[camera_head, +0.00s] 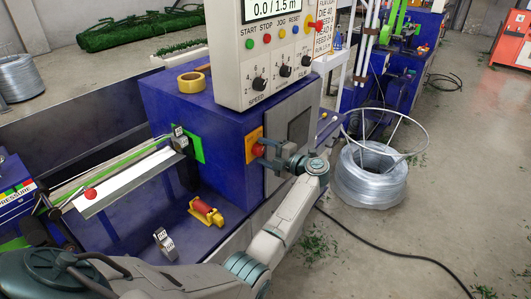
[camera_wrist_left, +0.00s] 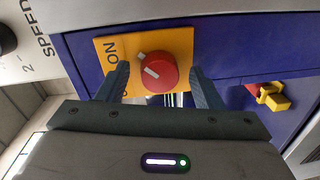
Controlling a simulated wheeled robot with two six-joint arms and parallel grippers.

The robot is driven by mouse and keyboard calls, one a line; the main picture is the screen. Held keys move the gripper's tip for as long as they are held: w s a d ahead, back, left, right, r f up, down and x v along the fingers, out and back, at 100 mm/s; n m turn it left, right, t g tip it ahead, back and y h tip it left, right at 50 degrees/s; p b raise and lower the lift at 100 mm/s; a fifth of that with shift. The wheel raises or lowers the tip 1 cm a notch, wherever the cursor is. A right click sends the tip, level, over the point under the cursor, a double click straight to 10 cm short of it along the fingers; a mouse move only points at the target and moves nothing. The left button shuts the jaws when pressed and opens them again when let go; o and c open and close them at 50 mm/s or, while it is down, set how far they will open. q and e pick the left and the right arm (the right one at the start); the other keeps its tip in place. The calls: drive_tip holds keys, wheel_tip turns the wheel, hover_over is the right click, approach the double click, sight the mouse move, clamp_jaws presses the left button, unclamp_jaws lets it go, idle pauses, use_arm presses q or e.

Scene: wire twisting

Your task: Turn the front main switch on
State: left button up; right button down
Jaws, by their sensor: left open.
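The front main switch is a red rotary knob (camera_head: 258,149) on a yellow plate (camera_head: 251,133), on the front of the blue machine cabinet. In the left wrist view the knob (camera_wrist_left: 162,78) carries a short white mark lying diagonally. The word "ON" shows on the yellow plate (camera_wrist_left: 113,47) to its left, and other lettering is partly hidden by a finger. My left gripper (camera_head: 266,154) is at the switch. In the left wrist view the open fingers (camera_wrist_left: 159,77) stand on either side of the knob, with gaps to it. My right gripper is not in view.
A white control panel (camera_head: 268,48) with buttons and dials overhangs the cabinet above the switch. A red and yellow part (camera_head: 206,212) sits on the blue machine bed to the left. A wire coil (camera_head: 370,178) stands on the floor at right, beside a black cable.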

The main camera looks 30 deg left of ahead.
use_arm(q)
drive_tip(key=shift+d, duration=0.3)
drive_tip(key=d+b, duration=0.4)
drive_tip(key=d, duration=0.6)
drive_tip(key=shift+s+r, duration=0.4)
drive_tip(key=shift+r, duration=0.05)
drive_tip(key=shift+d, duration=0.1)
